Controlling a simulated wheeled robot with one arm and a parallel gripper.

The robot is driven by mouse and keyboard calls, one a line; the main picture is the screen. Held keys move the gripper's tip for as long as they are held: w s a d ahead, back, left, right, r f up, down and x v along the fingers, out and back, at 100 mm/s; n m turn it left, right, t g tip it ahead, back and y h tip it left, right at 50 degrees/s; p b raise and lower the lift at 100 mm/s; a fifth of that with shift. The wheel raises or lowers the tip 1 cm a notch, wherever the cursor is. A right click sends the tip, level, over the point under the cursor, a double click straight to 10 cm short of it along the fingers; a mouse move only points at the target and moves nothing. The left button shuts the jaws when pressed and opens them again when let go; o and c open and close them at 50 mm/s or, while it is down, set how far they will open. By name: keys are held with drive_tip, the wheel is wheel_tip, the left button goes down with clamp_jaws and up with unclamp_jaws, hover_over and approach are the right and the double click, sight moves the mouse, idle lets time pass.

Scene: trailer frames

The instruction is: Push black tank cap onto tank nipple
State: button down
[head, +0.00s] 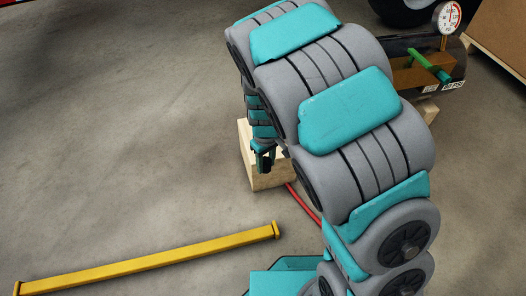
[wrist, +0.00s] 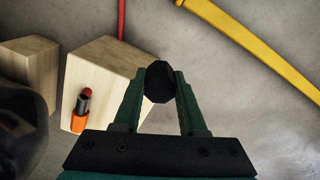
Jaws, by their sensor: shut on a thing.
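My gripper (wrist: 159,84) has its two green fingers shut on the black tank cap (wrist: 159,80), a faceted dark piece between the fingertips in the wrist view. In the head view my gripper (head: 264,158) is partly behind my arm, in front of a pale wooden block; the cap cannot be made out there. The dark tank (head: 458,62), with a gauge (head: 447,17) and a green handle (head: 429,65), lies at the upper right, apart from my gripper. I cannot make out the tank nipple. A dark rounded shape, perhaps the tank, shows at the wrist view's left edge.
The wooden block (head: 268,182) also shows in the wrist view (wrist: 103,60), bearing a small orange, black and red piece (wrist: 82,110). A red hose (head: 302,203) runs beside it. A yellow bar (head: 150,262) lies on the floor.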

drive_tip(key=shift+s+d+r, duration=0.1)
drive_tip(key=shift+s, duration=0.4)
drive_tip(key=w+d+r+m+p, duration=0.2)
drive_tip(key=w+d+m+p, duration=0.1)
drive_tip(key=d, duration=0.4)
drive_tip(key=w+d+r+m+p, duration=0.1)
drive_tip(key=w+d+m+p, duration=0.3)
drive_tip(key=w+d+p, duration=0.2)
drive_tip(key=shift+d+r+m+p, duration=0.35)
drive_tip(key=shift+d+p, duration=0.3)
drive_tip(key=shift+p, duration=0.3)
